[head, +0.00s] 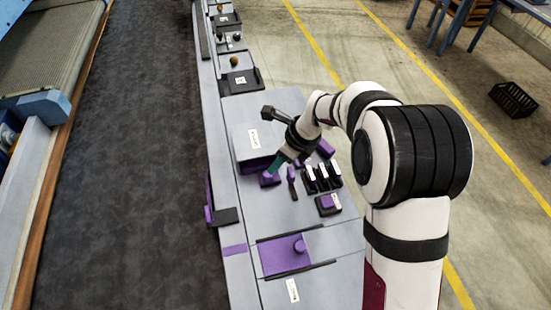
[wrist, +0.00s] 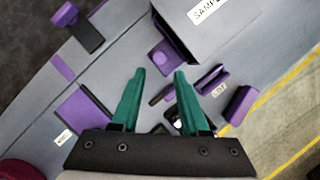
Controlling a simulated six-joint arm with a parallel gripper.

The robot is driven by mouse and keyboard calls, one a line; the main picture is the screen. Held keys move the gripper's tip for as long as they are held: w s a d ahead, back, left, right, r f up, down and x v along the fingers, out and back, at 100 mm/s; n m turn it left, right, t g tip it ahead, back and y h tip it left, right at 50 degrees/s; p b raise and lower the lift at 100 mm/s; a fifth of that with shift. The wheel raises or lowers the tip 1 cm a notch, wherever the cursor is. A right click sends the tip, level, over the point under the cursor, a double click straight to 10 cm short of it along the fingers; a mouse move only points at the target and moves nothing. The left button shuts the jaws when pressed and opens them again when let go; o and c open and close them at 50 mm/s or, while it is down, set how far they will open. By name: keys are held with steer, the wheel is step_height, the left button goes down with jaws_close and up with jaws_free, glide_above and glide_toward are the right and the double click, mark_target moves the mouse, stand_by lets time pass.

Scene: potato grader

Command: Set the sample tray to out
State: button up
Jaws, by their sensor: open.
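A grey box (head: 256,140) with a white label stands on the bench; in the wrist view the label on this box (wrist: 222,28) reads "SAMPL", its end cut off. A purple tab with a round knob (head: 269,179) sticks out low at its front; this tab also shows in the wrist view (wrist: 163,56). I cannot tell how far the tray inside is out. My gripper (head: 276,164) is just above the tab, its green fingers apart and empty. In the wrist view the gripper (wrist: 156,74) points toward the tab, without visible contact.
Right of the tab are a purple lever (head: 292,182), black switches with white labels (head: 323,177) and a small purple button box (head: 327,203). Nearer lies a purple plate with a knob (head: 283,256) between dark rails. A dark conveyor belt (head: 140,150) runs along the left.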

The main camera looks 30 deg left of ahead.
steer(key=x, duration=0.7)
steer(key=shift+a+f, duration=0.15)
steer(key=shift+f, duration=0.25)
jaws_close()
stand_by(0.8)
